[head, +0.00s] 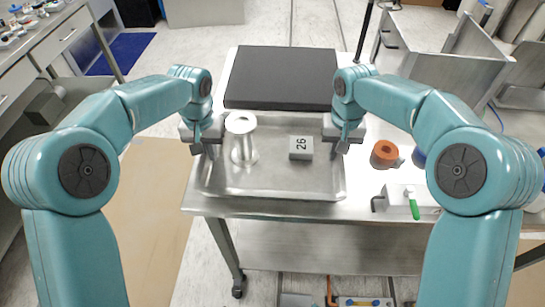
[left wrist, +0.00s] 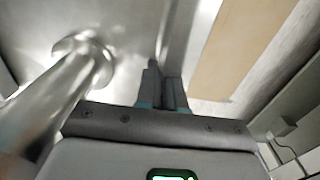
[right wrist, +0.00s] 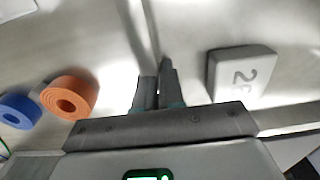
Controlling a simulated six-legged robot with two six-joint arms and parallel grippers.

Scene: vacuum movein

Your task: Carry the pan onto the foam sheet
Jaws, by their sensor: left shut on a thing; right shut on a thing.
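The pan (head: 275,188) is a shallow metal tray on the table, holding a shiny metal spool-shaped piece (head: 243,140) on its left and a grey block marked 26 (head: 301,148) on its right. The foam sheet (head: 281,77) is a thick dark slab lying flat just behind the pan. My left gripper (head: 206,147) is shut on the pan's left rim, which also shows in the left wrist view (left wrist: 163,70). My right gripper (head: 343,144) is shut on the pan's right rim; the block also shows in the right wrist view (right wrist: 240,75).
On the table right of the pan are an orange roll (head: 384,154), a blue roll (head: 418,159) partly hidden by my right arm, and a pale box with a green-handled part (head: 413,204). A metal bench stands at the back right. The foam's top is bare.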

